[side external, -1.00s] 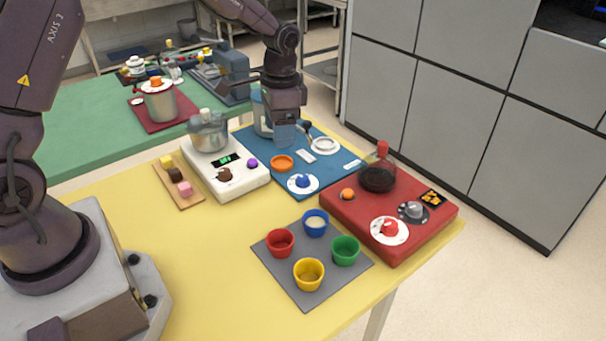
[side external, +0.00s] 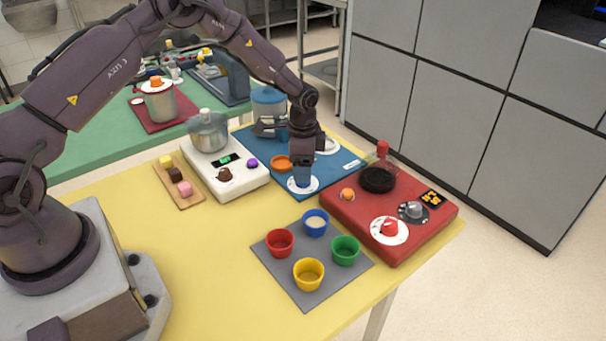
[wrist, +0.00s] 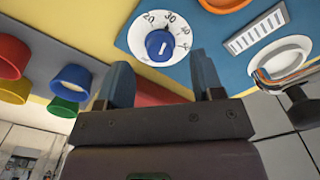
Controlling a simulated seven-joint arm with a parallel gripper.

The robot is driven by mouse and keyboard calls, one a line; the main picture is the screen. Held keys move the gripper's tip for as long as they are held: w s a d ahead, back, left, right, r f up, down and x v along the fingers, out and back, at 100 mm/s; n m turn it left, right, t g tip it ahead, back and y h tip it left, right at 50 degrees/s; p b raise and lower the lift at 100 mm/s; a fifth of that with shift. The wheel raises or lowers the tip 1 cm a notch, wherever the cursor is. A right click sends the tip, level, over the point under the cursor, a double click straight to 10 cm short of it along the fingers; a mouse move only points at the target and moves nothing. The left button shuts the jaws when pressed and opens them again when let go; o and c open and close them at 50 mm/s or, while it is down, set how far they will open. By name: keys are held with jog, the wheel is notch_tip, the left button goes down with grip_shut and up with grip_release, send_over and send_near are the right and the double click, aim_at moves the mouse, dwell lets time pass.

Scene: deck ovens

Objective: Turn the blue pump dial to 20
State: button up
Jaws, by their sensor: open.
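The scale shows 20, 30 and 40, and the pointer line slants toward the upper right, near the 30 side. In the side external view the scale plate (side external: 293,187) lies on the blue mat, with my gripper (side external: 303,181) over it, hiding part of the knob. In the wrist view my gripper (wrist: 160,60) is open, with one finger on each side of the dial in the picture. I cannot tell whether the fingers touch it.
The red unit (side external: 335,205) with a dark flask (side external: 378,178) and more dials stands to the right. An orange dish (side external: 281,163) sits close by at the left. Coloured cups stand on a grey mat (side external: 275,262) in front. A white scale (side external: 240,187) is further left.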

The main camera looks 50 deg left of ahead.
jog(key=shift+f, duration=1.55)
jog(key=shift+c, duration=0.2)
jog(key=c, duration=0.9)
jog(key=shift+o, duration=0.2)
jog(key=shift+n, duration=0.3)
jog(key=n, duration=0.3)
jog(key=shift+n, duration=2.1)
